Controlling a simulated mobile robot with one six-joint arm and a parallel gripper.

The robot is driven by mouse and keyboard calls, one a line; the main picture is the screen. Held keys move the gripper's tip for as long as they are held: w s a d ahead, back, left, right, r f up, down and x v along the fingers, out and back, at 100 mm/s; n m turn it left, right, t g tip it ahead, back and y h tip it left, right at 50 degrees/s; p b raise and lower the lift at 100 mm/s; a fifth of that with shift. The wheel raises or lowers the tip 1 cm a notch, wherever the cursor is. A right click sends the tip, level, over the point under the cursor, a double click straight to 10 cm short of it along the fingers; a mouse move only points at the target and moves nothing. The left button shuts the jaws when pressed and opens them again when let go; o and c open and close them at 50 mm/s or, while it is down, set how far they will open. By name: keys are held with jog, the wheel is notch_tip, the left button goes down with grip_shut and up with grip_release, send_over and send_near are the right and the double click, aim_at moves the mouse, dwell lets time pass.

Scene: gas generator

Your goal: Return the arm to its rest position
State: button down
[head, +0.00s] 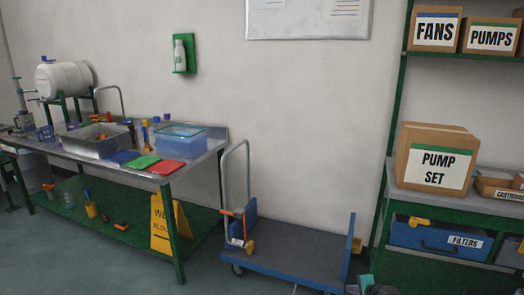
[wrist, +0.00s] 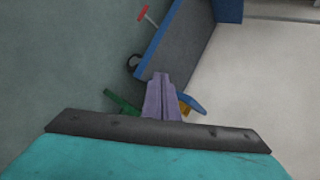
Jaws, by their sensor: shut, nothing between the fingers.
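My gripper (wrist: 160,78) shows in the wrist view with its two pale purple fingers together and nothing between them. It points toward the blue cart, and the fingertips overlap the cart's grey deck in the picture. I cannot tell the distance between them. In the head view only a small dark and teal piece, which looks like part of my arm, shows at the bottom edge right of the cart. The gripper's fingers cannot be made out there.
A blue platform cart (head: 285,250) stands by the wall, between a steel workbench (head: 195,165) and green shelving (head: 393,140) with boxes. A yellow wet-floor sign (head: 160,228) stands under the bench. Grey floor (head: 90,265) is open at the front left.

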jog(key=s+a+f+n+g+y+p, duration=0.1)
jog(key=s+a+f+n+g+p, duration=0.2)
jog(key=s+a, duration=0.5)
jog(key=s+a+f+n+g, duration=0.2)
jog(key=s+a+f, duration=0.4)
jog(key=s+a, duration=0.3)
jog(key=s+a+f+n+g+y+p, duration=0.1)
jog(key=s+a+f+n+g+p, duration=0.2)
jog(key=s+a, duration=0.5)
jog(key=s+f+n+g+h, duration=0.2)
jog(key=s+n+g, duration=0.2)
jog(key=s, duration=1.3)
jog(key=s+d+r+n+g+h, duration=0.2)
jog(key=s+d+n, duration=0.1)
jog(key=s, duration=0.5)
jog(key=shift+d+r+n+g+h, duration=0.15)
jog(key=shift+d+n+g+h, duration=0.2)
jog(key=shift+d, duration=0.3)
